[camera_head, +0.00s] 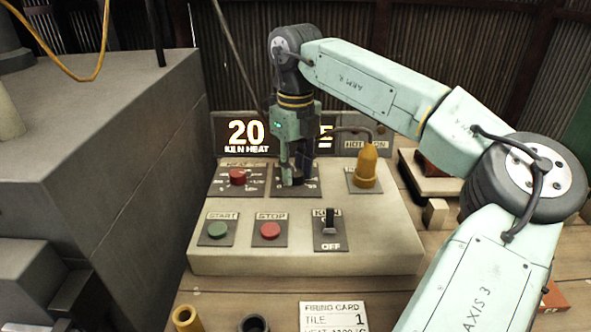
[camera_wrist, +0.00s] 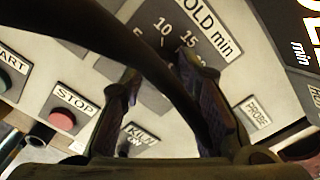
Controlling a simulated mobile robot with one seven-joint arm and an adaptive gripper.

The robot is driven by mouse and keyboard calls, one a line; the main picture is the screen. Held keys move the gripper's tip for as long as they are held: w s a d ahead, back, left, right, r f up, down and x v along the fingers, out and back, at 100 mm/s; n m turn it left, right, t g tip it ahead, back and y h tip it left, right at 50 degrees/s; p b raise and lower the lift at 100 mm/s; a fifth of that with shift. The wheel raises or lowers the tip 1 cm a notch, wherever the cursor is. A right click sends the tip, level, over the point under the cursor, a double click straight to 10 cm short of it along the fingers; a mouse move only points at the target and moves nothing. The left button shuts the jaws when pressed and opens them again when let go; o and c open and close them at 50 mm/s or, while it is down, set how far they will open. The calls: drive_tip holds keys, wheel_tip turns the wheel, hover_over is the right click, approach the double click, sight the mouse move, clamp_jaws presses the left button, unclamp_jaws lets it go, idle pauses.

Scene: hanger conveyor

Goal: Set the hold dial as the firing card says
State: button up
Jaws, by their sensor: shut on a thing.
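The hold dial's dark plate (camera_head: 313,186) is in the middle of the console's upper row. In the wrist view the plate (camera_wrist: 150,22) reads "HOLD min", with 10 and 15 legible. My gripper (camera_head: 293,181) points down over this plate, its fingers closed around the hold dial. The fingers and a dark cable hide the knob and its pointer, so its setting cannot be read. In the wrist view my gripper (camera_wrist: 163,72) reaches onto the plate. The firing card (camera_head: 334,314) lies at the bottom edge of the head view. It reads "TILE 1" and a heat line; anything lower is cut off.
The console (camera_head: 205,257) also bears a red heat dial (camera_head: 238,177), green start button (camera_head: 218,230), red stop button (camera_head: 270,230), kiln switch (camera_head: 329,222) and yellow probe (camera_head: 367,168). A display (camera_head: 245,134) reads 20; my gripper partly covers another beside it. A grey block (camera_head: 110,140) stands left.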

sight(296, 173)
drive_tip(key=m, duration=0.4)
drive_tip(key=shift+m+b, duration=0.3)
drive_tip(key=shift+b, duration=0.1)
drive_tip(key=m, duration=0.4)
drive_tip(key=shift+b, duration=0.35)
drive_tip(key=shift+m, duration=0.4)
drive_tip(key=o, duration=1.2)
drive_tip(key=shift+c, duration=0.2)
drive_tip(key=shift+r, duration=0.1)
wheel_tip(296, 173, up, 12)
